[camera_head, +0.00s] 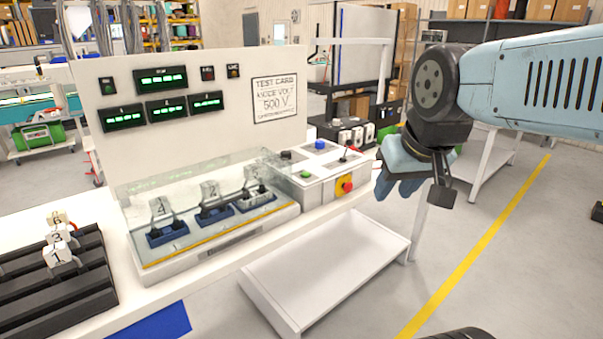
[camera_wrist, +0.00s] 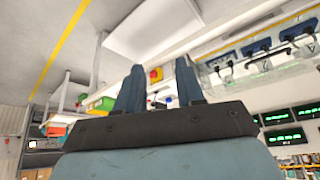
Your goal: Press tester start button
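The tester (camera_head: 190,62) is a white upright panel with several green displays and a card reading 500 V. The control box (camera_head: 325,192) to its right bears a green button (camera_head: 305,174), a blue button (camera_head: 320,144), a black knob (camera_head: 286,155), a small lever and a red stop knob on yellow (camera_head: 345,186). No button label is legible. My gripper (camera_head: 395,188) hangs right of the box, apart from it and empty. In the wrist view my gripper (camera_wrist: 160,66) shows two fingers spread apart, with the red stop knob (camera_wrist: 155,75) seen between them.
A clear cover (camera_head: 145,190) stands over three numbered white pieces in blue holders. A black rack (camera_head: 50,295) with white numbered pieces is at left. A low white shelf (camera_head: 325,265) projects below the box. Open floor (camera_head: 530,260) lies right.

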